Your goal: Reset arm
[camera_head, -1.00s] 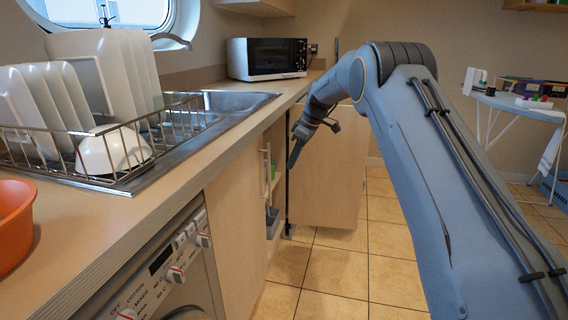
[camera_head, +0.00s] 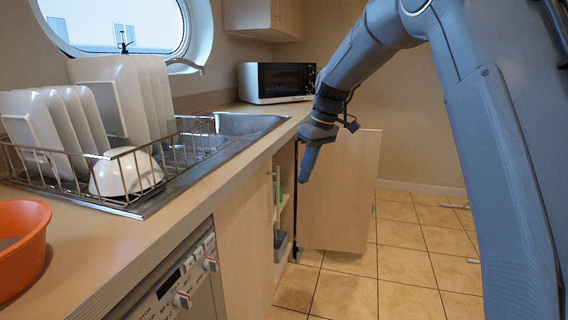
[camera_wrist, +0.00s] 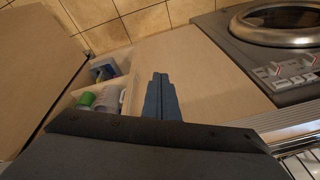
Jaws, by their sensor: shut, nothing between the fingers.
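My gripper (camera_head: 309,163) is shut and empty. In the head view it points down in front of the open cabinet door (camera_head: 343,195), beside the counter's front edge. In the wrist view my gripper (camera_wrist: 161,90) shows its fingers together, over the cabinet front. The door stands swung open to the right of the cabinet. Inside the cabinet are a green-capped bottle (camera_wrist: 86,100) and a grey-blue container (camera_wrist: 104,70).
The counter (camera_head: 150,228) holds a dish rack (camera_head: 120,170) with white dishes, an orange bowl (camera_head: 22,240), a sink (camera_head: 235,124) and a microwave (camera_head: 277,82). A washing machine (camera_head: 185,285) sits below. Tiled floor (camera_head: 405,260) is clear at right.

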